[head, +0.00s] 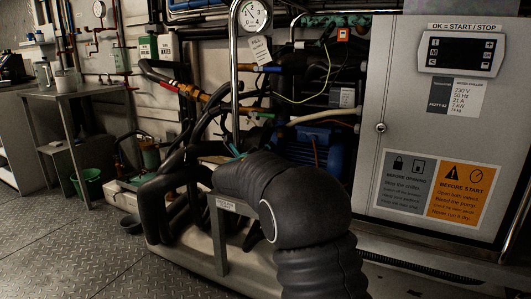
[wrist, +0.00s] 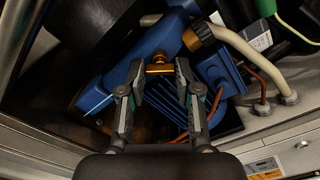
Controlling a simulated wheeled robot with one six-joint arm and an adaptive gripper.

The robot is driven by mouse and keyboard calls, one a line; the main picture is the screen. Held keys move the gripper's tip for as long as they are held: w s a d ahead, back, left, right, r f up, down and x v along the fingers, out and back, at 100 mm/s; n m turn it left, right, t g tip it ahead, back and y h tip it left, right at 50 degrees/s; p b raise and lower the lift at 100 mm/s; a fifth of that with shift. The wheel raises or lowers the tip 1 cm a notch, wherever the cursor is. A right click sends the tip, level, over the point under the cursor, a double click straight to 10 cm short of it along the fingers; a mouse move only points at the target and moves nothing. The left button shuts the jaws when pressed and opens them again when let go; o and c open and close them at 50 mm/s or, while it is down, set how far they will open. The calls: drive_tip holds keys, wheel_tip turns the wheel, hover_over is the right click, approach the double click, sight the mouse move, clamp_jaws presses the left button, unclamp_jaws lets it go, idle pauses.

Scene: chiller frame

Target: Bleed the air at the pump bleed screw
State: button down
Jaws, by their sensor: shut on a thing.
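The brass bleed screw (wrist: 158,67), with a small crossbar head, sits on the blue pump (wrist: 118,84) in the wrist view. My gripper (wrist: 161,74) has its two dark fingers on either side of the screw head and is shut on it. Part of a blue pump or motor body (head: 335,158) shows there to the right of the arm.
A beige hose with a brass collar (wrist: 198,36) runs close to the right of my fingers. The grey control cabinet (head: 400,112) stands at the right. Black insulated pipes (head: 170,190) crowd the left side.

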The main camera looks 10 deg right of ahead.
drive_tip(key=shift+w+m+b, duration=0.1)
drive_tip(key=shift+m+b, duration=1.95)
drive_tip(key=shift+m, duration=3.45)
drive_tip(key=c, duration=0.8)
unclamp_jaws()
drive_tip(key=shift+a, duration=0.1)
drive_tip(key=v, duration=1.2)
